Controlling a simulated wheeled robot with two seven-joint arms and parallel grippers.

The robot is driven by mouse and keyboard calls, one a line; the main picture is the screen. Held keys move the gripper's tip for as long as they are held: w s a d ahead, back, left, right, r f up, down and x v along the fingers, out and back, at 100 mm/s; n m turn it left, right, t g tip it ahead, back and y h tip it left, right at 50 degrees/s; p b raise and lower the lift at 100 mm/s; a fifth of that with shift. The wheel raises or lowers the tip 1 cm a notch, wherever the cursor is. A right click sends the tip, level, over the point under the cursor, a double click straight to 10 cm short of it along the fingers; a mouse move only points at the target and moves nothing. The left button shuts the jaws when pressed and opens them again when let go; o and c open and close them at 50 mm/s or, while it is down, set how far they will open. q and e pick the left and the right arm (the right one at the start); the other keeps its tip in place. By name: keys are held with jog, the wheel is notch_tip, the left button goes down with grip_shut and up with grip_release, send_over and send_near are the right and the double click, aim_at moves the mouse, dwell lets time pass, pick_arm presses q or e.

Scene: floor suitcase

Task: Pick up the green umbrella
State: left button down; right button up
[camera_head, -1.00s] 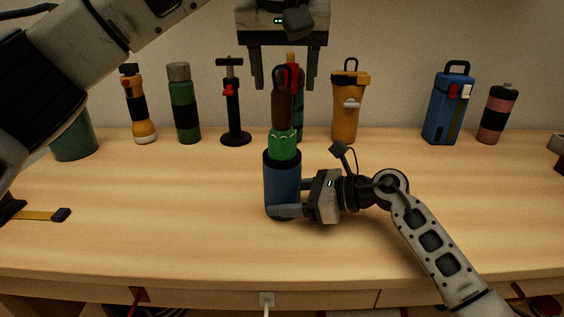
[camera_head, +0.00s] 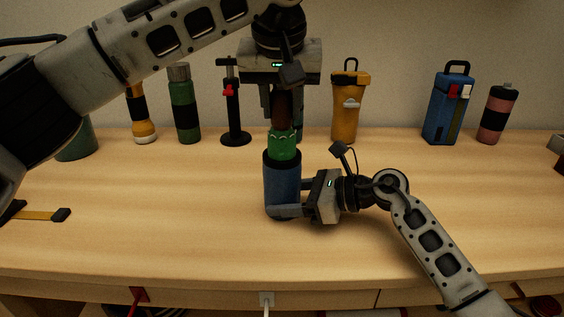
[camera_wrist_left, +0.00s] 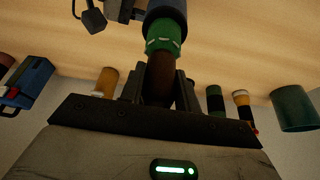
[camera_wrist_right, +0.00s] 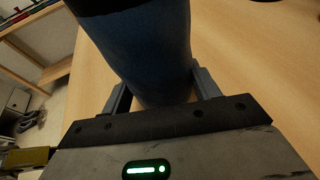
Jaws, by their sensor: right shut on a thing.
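The green umbrella (camera_head: 282,146) stands upright in a dark blue cylindrical holder (camera_head: 281,180), with its green part and brown handle (camera_head: 283,107) above the rim. My left gripper (camera_head: 282,112) comes from above with its fingers on either side of the handle. In the left wrist view the fingers are close beside the brown handle (camera_wrist_left: 160,78); whether they press on it I cannot tell. My right gripper (camera_head: 290,198) is shut on the lower part of the holder, which also fills the right wrist view (camera_wrist_right: 150,45). The umbrella's lower part is hidden inside the holder.
Along the back stand a yellow-black flask (camera_head: 142,115), a green bottle (camera_head: 184,105), a black pump (camera_head: 235,110), a mustard bottle (camera_head: 349,105), a blue case (camera_head: 447,105) and a pink bottle (camera_head: 496,115). The front right tabletop (camera_head: 500,210) is clear.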

pick_arm(q)
jog(key=shift+r, duration=0.15)
notch_tip(320, 180, up, 10)
jog(key=shift+f, duration=0.1)
dwell(0.4)
pick_arm(e)
jog(key=o, duration=0.8)
jog(key=shift+o, duration=0.2)
